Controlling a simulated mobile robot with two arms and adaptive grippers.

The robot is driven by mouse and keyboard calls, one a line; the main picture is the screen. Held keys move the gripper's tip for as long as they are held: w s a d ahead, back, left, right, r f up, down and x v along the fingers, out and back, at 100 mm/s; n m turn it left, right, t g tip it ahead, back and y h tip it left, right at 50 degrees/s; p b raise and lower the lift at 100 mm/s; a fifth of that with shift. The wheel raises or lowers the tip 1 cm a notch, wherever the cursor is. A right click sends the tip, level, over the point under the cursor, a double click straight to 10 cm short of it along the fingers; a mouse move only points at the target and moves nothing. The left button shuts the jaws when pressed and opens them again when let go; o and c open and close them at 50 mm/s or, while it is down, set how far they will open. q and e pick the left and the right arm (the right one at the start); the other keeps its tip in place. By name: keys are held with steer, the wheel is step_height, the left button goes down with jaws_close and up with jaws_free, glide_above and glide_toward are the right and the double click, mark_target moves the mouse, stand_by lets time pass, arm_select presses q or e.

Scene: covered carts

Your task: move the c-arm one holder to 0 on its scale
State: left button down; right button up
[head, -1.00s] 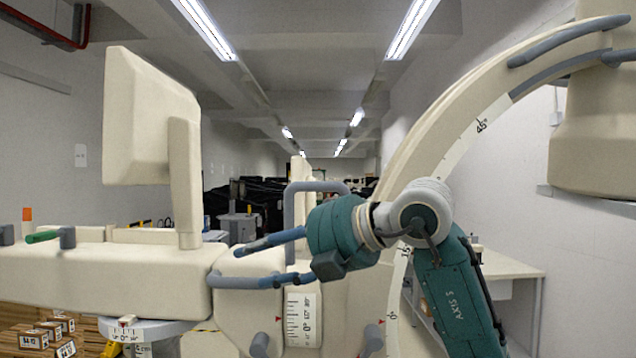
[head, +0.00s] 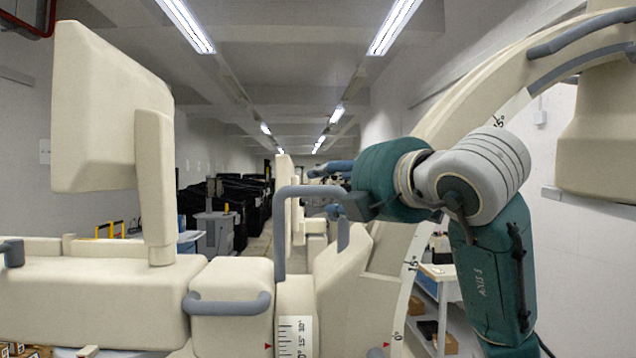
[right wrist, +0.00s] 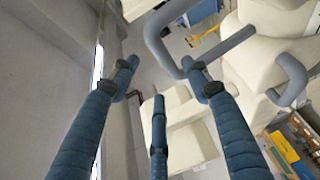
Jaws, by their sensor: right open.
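A large beige c-arm (head: 455,130) arches over the right side of the head view. A white scale strip (head: 412,268) on its arc shows 15° and 0, with a red pointer (head: 387,346) beside the 0. Another upright white scale (head: 297,338) on the beige column has its own red pointer; its lower part is cut off. A blue-grey loop handle (head: 310,191) stands above that column. My right gripper (head: 322,171) is open and empty, level with the upper part of the loop. In the right wrist view its fingers (right wrist: 158,78) are spread near the loop handle (right wrist: 160,35).
A grey-blue bar handle (head: 227,304) is on the beige block at lower left. A beige monitor-like panel (head: 110,115) stands at the left. A white shelf table (head: 440,285) is behind my right arm. Dark covered carts (head: 230,200) line the aisle behind.

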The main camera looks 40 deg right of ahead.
mark_target(318, 188)
steer(key=w, duration=0.1)
steer(key=w+p, duration=0.1)
steer(key=w, duration=0.2)
steer(key=shift+w+d+f, duration=0.2)
steer(key=shift+w+d, duration=0.1)
steer(key=shift+d, duration=0.1)
steer(key=shift+w+d+p, duration=0.1)
steer(key=shift+w+p, duration=0.4)
steer(key=shift+w, duration=0.1)
steer(key=shift+w+d+f, duration=0.1)
steer(key=shift+w+f, duration=0.05)
steer(key=shift+w, duration=0.5)
steer(key=shift+s, duration=0.1)
jaws_close()
